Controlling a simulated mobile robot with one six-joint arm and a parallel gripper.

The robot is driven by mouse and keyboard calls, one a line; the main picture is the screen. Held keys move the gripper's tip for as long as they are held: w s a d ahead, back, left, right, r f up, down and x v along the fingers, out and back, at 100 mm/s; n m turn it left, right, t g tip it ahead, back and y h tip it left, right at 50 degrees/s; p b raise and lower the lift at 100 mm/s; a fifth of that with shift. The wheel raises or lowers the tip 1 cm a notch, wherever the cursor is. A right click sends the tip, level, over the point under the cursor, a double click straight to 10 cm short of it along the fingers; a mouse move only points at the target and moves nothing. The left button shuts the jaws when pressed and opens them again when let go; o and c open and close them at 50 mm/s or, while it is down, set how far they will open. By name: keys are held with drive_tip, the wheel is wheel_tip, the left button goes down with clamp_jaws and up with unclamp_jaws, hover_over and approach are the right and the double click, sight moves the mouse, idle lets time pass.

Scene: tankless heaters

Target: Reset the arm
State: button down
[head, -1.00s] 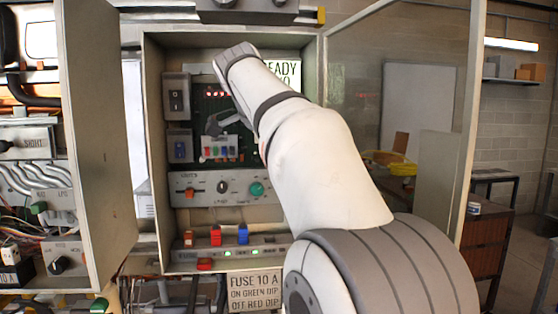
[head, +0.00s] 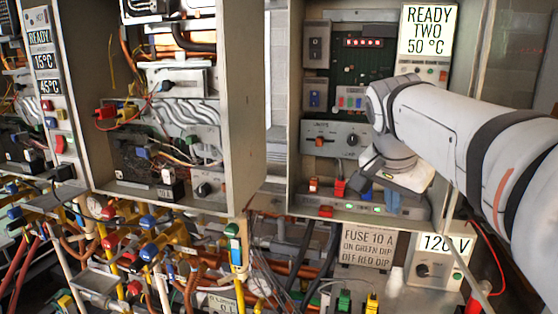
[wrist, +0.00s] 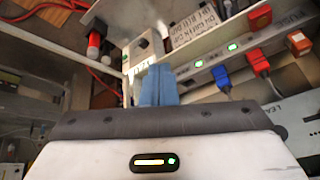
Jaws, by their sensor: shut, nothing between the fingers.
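My gripper (head: 391,199) is at the lower right of the open control cabinet (head: 294,120), just right of the blue plug on the bottom strip. Its blue fingers are together and empty in the wrist view (wrist: 158,75). My white arm reaches in from the right and hides part of the cabinet's right side. The blue plug (wrist: 222,76) and an orange-red plug (wrist: 258,60) stand beside the fingers in the wrist view. I cannot tell whether the fingers touch the strip.
The cabinet has a control panel (head: 335,137) with a knob and a green board (head: 362,66). A "READY TWO 50 °C" sign (head: 427,30) is at upper right. A fuse sign (head: 367,247) and a 120 V box (head: 436,270) sit below. Pipes and valves crowd the lower left.

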drive_tip(key=s+a+f+n+y, duration=0.1)
drive_tip(key=s+a+f+n, duration=0.2)
drive_tip(key=f, duration=0.7)
drive_tip(key=s+a+f+n+y, duration=0.2)
drive_tip(key=s+f+n, duration=0.4)
drive_tip(key=s+f, duration=0.4)
drive_tip(key=shift+s+a+n+g, duration=0.4)
drive_tip(key=shift+s+a, duration=0.2)
drive_tip(key=shift+s, duration=0.2)
